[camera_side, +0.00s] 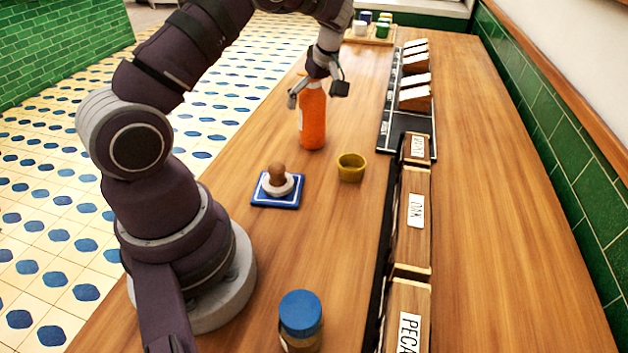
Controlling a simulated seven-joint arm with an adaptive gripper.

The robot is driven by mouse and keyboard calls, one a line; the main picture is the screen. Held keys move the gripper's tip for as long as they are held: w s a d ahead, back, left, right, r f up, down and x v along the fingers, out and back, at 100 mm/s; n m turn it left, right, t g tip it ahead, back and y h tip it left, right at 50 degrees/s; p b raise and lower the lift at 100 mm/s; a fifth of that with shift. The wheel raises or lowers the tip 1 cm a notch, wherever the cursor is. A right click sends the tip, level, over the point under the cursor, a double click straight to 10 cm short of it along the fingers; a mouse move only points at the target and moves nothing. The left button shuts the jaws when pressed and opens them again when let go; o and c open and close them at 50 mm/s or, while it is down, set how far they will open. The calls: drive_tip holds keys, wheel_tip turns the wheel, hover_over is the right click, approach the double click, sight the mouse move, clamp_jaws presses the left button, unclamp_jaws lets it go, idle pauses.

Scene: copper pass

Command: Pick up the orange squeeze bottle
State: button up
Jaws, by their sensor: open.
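The orange squeeze bottle (313,120) stands upright on the wooden counter, with a pale label on its left side. My gripper (318,92) is above it, pointing down, with its fingers spread on either side of the bottle's upper part. The gripper is open. The bottle's top is hidden behind the gripper. I cannot tell whether the fingers touch it.
A mustard-yellow cup (351,167) stands in front of the bottle. A blue tile (262,198) holds a white dish with a brown object. A blue-lidded jar (300,318) is at the front. Labelled wooden boxes (411,222) and a black rack (420,122) line the right.

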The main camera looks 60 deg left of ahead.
drive_tip(key=shift+a+f, duration=0.2)
drive_tip(key=shift+f, duration=0.25)
drive_tip(key=c, duration=1.3)
